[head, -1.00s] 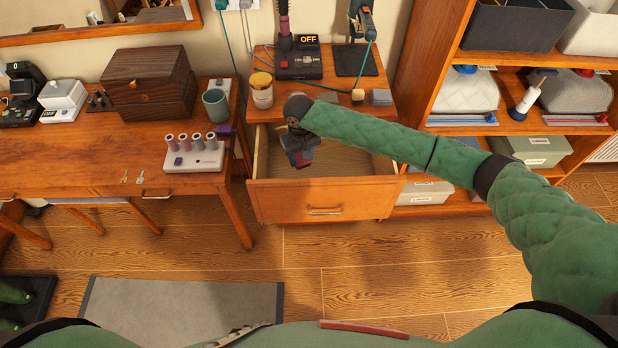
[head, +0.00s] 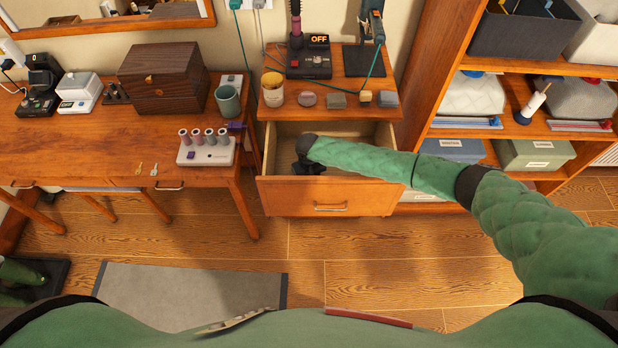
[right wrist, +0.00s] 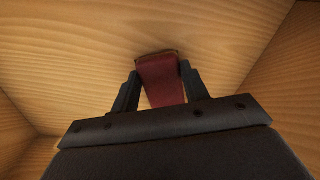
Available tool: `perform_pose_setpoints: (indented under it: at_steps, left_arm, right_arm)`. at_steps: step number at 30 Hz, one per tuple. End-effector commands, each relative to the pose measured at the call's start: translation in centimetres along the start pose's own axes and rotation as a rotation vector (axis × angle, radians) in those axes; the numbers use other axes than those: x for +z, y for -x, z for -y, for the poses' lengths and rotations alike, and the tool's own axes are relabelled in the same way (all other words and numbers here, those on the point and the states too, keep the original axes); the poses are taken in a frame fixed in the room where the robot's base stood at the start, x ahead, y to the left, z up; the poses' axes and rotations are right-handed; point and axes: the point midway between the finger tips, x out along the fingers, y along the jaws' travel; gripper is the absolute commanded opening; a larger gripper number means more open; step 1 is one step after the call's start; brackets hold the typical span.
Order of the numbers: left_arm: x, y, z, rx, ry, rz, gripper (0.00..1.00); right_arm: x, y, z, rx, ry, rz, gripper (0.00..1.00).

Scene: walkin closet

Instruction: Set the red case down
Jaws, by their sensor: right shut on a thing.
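The red case (right wrist: 161,80) is between the two dark fingers of my right gripper (right wrist: 160,88) in the right wrist view. The gripper is shut on it. Pale wood lies right behind the case's far end; I cannot tell whether the case touches it. In the head view my right gripper (head: 308,167) is down inside the open drawer (head: 330,192), toward its left side. The case is hidden there by my gripper and arm. My left gripper is not in view.
The drawer's right part (head: 375,150) looks bare beside my forearm. A shelf unit (head: 440,75) stands to the right.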

Motion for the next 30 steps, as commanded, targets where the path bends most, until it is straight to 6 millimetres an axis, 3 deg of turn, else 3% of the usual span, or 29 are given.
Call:
perform_pose_setpoints:
  at_steps: [13, 14, 16, 30]
  left_arm:
    - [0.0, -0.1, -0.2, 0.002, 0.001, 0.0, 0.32]
    - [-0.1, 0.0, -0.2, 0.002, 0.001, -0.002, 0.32]
    - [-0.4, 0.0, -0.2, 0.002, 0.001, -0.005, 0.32]
    - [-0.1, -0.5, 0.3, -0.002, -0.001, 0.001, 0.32]
  right_arm:
    - [0.0, -0.7, 0.0, 0.0, 0.0, -0.001, 0.2]
    - [0.0, -0.6, 0.0, 0.0, 0.0, -0.001, 0.51]
    - [0.0, -0.6, 0.0, 0.0, 0.0, -0.001, 0.65]
    - [0.0, 0.4, 0.0, -0.002, 0.0, -0.002, 0.67]
